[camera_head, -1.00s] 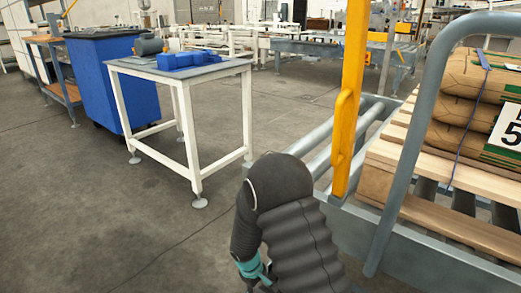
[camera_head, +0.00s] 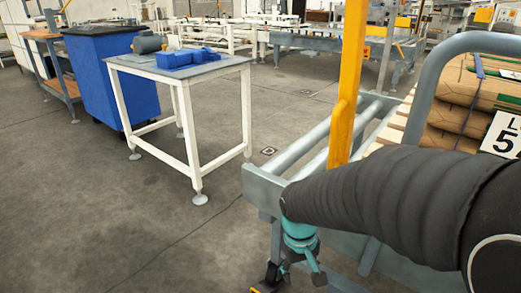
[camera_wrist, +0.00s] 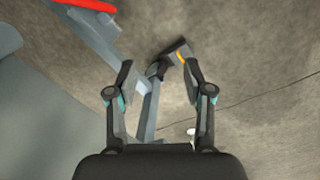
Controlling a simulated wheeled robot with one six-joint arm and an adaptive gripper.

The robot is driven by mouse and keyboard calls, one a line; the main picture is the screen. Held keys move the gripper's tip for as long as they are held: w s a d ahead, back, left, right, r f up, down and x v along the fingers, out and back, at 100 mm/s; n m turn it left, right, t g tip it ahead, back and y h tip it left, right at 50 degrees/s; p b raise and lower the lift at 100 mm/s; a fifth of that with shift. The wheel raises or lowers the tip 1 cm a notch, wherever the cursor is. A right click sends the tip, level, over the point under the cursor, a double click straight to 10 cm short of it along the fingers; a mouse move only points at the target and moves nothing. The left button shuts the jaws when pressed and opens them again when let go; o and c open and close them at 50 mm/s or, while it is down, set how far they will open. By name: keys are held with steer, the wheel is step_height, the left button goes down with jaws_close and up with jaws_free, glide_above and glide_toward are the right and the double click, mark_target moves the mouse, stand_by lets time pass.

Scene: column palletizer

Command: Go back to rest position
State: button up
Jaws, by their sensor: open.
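My gripper (camera_head: 300,268) hangs low beside the near end of the conveyor frame in the head view, with my dark sleeved arm reaching in from the right. In the wrist view my gripper (camera_wrist: 158,74) has its two fingers spread apart with nothing held. Between and beyond the fingers I see a grey frame leg (camera_wrist: 149,115) and a dark foot with a yellow mark (camera_wrist: 174,58) on the concrete floor. I cannot tell how far the fingers are from the leg.
A yellow post (camera_head: 350,75) and the grey roller conveyor frame (camera_head: 262,190) stand close to my arm. Stacked brown sacks (camera_head: 448,115) are behind a grey rail (camera_head: 428,75). A white-legged table (camera_head: 190,135) and a blue bin (camera_head: 100,75) stand left. The floor at left front is clear.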

steer(key=s+d+r+m+t+p, duration=0.1)
steer(key=s+d+r+t+p, duration=0.1)
steer(key=r, duration=0.7)
steer(key=s+d+r+m+t+p, duration=0.2)
steer(key=s+d+r+t, duration=0.1)
steer(key=s+r, duration=0.4)
steer(key=shift+s+d+r+m+t+y+p, duration=0.15)
steer(key=shift+d+r+m+t+y+p, duration=0.2)
steer(key=shift+d+r, duration=0.85)
